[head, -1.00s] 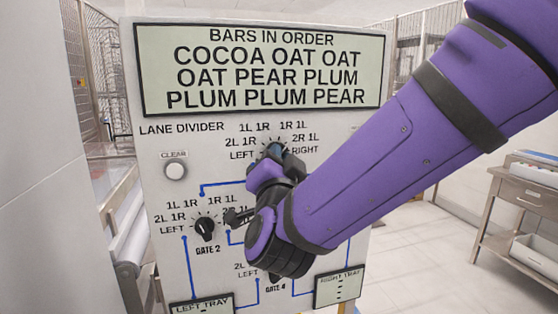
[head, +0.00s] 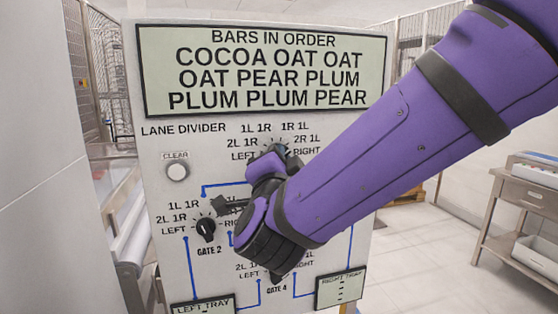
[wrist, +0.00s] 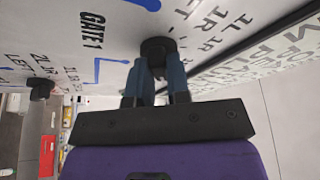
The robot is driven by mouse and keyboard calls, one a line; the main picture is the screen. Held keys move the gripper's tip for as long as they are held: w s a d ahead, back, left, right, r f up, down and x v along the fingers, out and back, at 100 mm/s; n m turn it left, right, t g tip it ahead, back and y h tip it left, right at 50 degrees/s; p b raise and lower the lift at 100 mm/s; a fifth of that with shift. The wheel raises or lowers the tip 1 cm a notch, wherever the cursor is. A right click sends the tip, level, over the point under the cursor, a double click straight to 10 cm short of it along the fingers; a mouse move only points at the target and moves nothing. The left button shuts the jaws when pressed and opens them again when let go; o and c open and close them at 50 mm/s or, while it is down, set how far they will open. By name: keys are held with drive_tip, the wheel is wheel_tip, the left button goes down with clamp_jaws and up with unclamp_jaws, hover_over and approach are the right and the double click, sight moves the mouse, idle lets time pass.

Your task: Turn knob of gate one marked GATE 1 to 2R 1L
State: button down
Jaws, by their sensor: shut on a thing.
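The GATE 1 knob (wrist: 158,50) is dark and round, on the white panel, with its GATE 1 label beside it in the wrist view. My gripper (wrist: 156,82) is shut on this knob, with a blue-grey finger on each side. In the head view my gripper (head: 277,152) is at the upper dial, among the marks LEFT, 2L 1R, 1L 1R, 1R 1L, 2R 1L and RIGHT. My wrist and fingers hide the knob there. I cannot tell which mark its pointer is at.
The GATE 2 knob (head: 206,228) is lower left on the panel, close to my wrist. A CLEAR button (head: 177,169) is above it. A display (head: 262,70) lists the bars in order. A metal table (head: 525,195) stands at the right.

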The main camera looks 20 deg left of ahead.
drive_tip(key=c, duration=1.1)
unclamp_jaws()
drive_tip(key=shift+r, duration=0.25)
drive_tip(key=shift+w+f, duration=0.15)
drive_tip(key=v, duration=1.1)
drive_tip(key=shift+w, duration=0.1)
